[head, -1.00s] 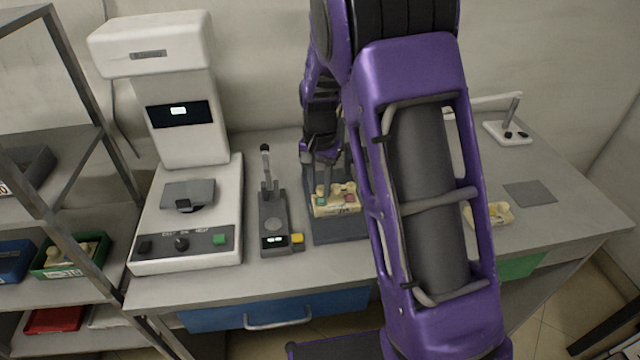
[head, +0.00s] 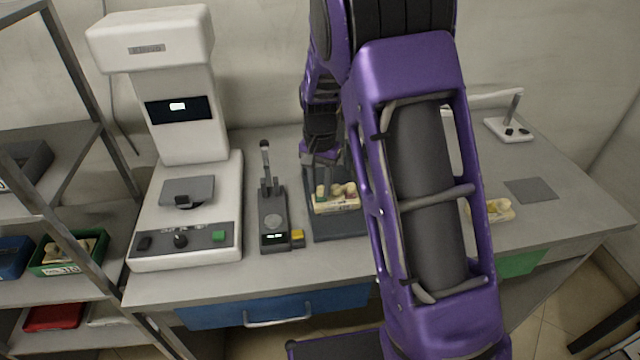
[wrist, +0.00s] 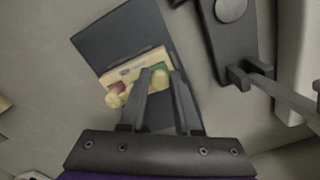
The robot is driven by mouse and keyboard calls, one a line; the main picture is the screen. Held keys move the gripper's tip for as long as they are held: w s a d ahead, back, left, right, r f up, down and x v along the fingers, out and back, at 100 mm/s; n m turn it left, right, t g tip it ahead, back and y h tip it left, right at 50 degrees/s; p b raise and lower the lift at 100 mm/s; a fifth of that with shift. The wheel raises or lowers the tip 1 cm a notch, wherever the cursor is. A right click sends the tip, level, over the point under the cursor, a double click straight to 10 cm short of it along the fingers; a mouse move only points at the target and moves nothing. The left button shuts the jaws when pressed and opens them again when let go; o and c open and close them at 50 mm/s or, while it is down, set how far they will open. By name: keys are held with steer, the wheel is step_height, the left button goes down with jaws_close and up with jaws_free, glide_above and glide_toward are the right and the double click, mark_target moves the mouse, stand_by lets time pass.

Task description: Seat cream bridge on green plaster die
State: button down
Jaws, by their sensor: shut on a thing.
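A cream plaster model (head: 338,206) stands on a dark tray (head: 335,230). In the wrist view the model (wrist: 128,70) shows a green patch (wrist: 158,70), the green die, and a dark red patch (wrist: 117,87). My gripper (wrist: 161,76) is over the model at the green patch, its two fingers close together. It is shut on a small cream piece, which I take to be the cream bridge; the fingers mostly hide it. In the head view my gripper (head: 326,172) is low over the model. I cannot tell whether the bridge touches the die.
A small black device with an upright lever (head: 272,215) stands left of the tray. A white machine (head: 190,215) is further left. Another cream model (head: 490,210) lies to the right, partly behind my arm. A grey pad (head: 530,190) lies beyond it.

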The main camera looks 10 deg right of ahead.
steer(key=shift+f, duration=0.5)
steer(key=c, duration=0.5)
jaws_free()
steer(key=shift+c, duration=0.2)
steer(key=shift+r, duration=0.1)
step_height(320, 180, up, 17)
steer(key=p, duration=0.2)
steer(key=shift+r, duration=0.15)
